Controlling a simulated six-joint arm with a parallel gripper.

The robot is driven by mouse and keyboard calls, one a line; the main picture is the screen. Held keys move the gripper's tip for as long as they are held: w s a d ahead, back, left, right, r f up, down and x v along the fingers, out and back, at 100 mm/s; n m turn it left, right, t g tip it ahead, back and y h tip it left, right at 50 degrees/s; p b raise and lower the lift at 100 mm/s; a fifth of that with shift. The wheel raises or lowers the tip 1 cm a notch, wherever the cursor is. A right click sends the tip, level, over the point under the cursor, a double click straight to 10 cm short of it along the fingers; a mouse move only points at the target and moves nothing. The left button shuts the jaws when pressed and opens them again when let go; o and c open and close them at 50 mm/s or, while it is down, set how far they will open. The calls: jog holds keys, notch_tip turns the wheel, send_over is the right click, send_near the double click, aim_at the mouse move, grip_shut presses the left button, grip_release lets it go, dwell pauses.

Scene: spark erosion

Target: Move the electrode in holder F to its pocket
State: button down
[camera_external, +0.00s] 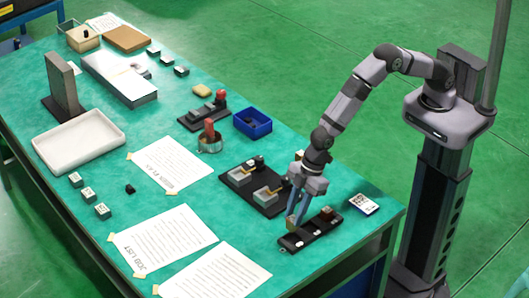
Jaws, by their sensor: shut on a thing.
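My gripper (295,214) points down over the left part of a black rail (318,235) near the table's right front edge. Its fingers are shut on a small tan-brown electrode (291,224), largely hidden between them. The electrode is at the rail's rear edge; I cannot tell if it touches the rail. A dark reddish block (326,213) sits at the rail's right part, and pale round spots show along its top. Holder letters are too small to read.
A white label card (364,204) lies right of the rail. A blue bin (252,123), a metal cup (209,144) with a reddish piece and another black rack (203,115) stand farther back. Paper sheets (163,238) and a white tray (78,142) lie to the left.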

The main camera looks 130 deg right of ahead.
jog(key=shift+f+b, duration=1.65)
jog(key=shift+f, duration=0.9)
jog(key=shift+f+b, duration=0.3)
jog(key=shift+b, duration=0.05)
jog(key=c, duration=1.5)
grip_release()
jog(key=shift+o, duration=0.5)
jog(key=shift+s+r, duration=0.1)
jog(key=b+v, duration=0.2)
jog(key=v, duration=0.5)
jog(key=shift+s+r, duration=0.1)
jog(key=shift+r, duration=0.05)
